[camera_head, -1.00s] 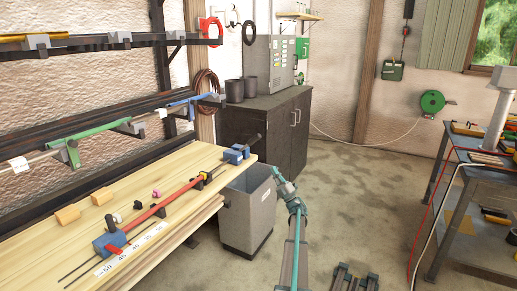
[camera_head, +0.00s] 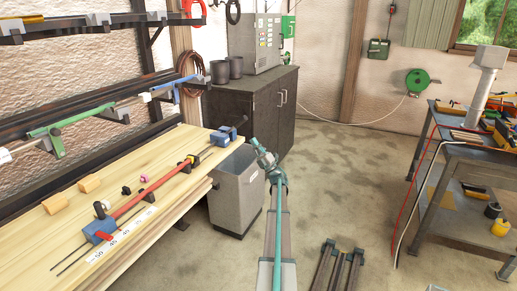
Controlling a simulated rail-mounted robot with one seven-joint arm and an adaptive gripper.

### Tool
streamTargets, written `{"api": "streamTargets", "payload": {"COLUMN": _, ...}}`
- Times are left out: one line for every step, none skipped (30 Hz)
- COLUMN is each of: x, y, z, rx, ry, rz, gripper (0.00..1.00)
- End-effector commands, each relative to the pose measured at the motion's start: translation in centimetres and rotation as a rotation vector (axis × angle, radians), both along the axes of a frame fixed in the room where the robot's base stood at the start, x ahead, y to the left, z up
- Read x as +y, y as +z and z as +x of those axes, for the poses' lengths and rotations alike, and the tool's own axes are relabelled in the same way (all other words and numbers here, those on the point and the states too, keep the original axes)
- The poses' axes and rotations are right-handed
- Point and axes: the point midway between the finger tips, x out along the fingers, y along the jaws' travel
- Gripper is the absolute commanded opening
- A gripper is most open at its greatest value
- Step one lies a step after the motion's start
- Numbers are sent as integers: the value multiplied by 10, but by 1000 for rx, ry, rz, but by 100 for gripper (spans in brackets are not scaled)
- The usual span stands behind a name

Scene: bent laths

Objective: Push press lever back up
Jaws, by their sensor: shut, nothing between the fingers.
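On the wooden bench lies a red bar fixture (camera_head: 145,195). A blue block (camera_head: 100,230) with a small red handle (camera_head: 104,236) is at its near end, and another blue block (camera_head: 222,137) with a dark knob is at its far end. I cannot tell which part, if any, is the press lever. My arm rises from the bottom centre, and my gripper (camera_head: 263,155) is small at its far end, shut and empty. In the picture it overlaps the right edge of the grey bin (camera_head: 237,195), right of the bench. I see no contact with the fixture.
The wooden bench (camera_head: 50,240) fills the left, under wall racks with a green clamp (camera_head: 70,125). A dark cabinet (camera_head: 265,110) stands behind the bin. A metal workbench (camera_head: 470,160) with tools is at right. Open floor (camera_head: 350,170) lies between.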

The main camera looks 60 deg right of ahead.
Motion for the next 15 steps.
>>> {"api": "streamTargets", "payload": {"x": -2, "y": 11, "z": 8, "rx": 0, "ry": 1, "rz": -1, "gripper": 0}}
{"api": "streamTargets", "payload": {"x": -2, "y": 15, "z": 12, "rx": -1, "ry": 1, "rz": -1, "gripper": 0}}
{"api": "streamTargets", "payload": {"x": -2, "y": 21, "z": 18, "rx": -1, "ry": 1, "rz": 0, "gripper": 0}}
{"api": "streamTargets", "payload": {"x": -3, "y": 25, "z": 22, "rx": -1, "ry": 1, "rz": 0, "gripper": 0}}
{"api": "streamTargets", "payload": {"x": -3, "y": 29, "z": 26, "rx": -1, "ry": 1, "rz": 0, "gripper": 0}}
{"api": "streamTargets", "payload": {"x": -3, "y": 34, "z": 30, "rx": -1, "ry": 1, "rz": 0, "gripper": 0}}
{"api": "streamTargets", "payload": {"x": -3, "y": 38, "z": 34, "rx": -1, "ry": 1, "rz": 0, "gripper": 0}}
{"api": "streamTargets", "payload": {"x": -4, "y": 41, "z": 37, "rx": -1, "ry": 1, "rz": 0, "gripper": 0}}
{"api": "streamTargets", "payload": {"x": -4, "y": 45, "z": 40, "rx": -1, "ry": 1, "rz": 0, "gripper": 0}}
{"api": "streamTargets", "payload": {"x": -4, "y": 47, "z": 43, "rx": -1, "ry": 1, "rz": 1, "gripper": 0}}
{"api": "streamTargets", "payload": {"x": -4, "y": 49, "z": 45, "rx": -1, "ry": 0, "rz": 0, "gripper": 0}}
{"api": "streamTargets", "payload": {"x": -5, "y": 52, "z": 48, "rx": -1, "ry": 0, "rz": 0, "gripper": 0}}
{"api": "streamTargets", "payload": {"x": -5, "y": 54, "z": 50, "rx": -1, "ry": -1, "rz": 1, "gripper": 0}}
{"api": "streamTargets", "payload": {"x": -5, "y": 55, "z": 51, "rx": -1, "ry": -1, "rz": 1, "gripper": 0}}
{"api": "streamTargets", "payload": {"x": -5, "y": 56, "z": 53, "rx": 0, "ry": -1, "rz": 1, "gripper": 0}}
